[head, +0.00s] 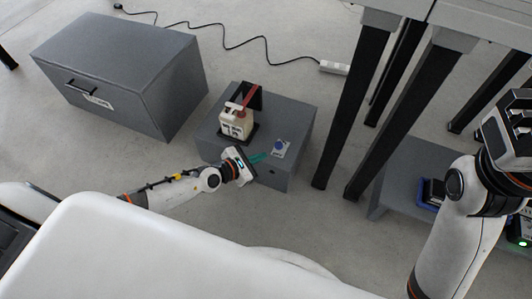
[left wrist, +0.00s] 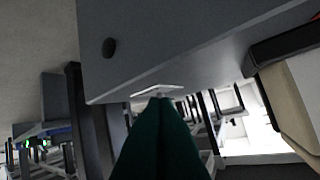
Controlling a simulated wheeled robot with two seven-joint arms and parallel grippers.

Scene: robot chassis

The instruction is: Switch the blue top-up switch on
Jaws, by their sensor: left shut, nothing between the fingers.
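My left gripper (head: 264,156) has teal fingers and is shut and empty, just left of and below the switch in the head view. In the left wrist view the shut fingers (left wrist: 160,108) point at the pale plate (left wrist: 157,90); the blue knob cannot be made out there. My right gripper (head: 510,125) is at the right edge, its fingers unclear.
A cream and black device with a red lever (head: 237,120) stands on the same box, left of the switch. A larger grey cabinet (head: 120,70) stands at left. Dark table legs (head: 350,110) rise right of the box. A cable and power strip (head: 334,67) lie behind.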

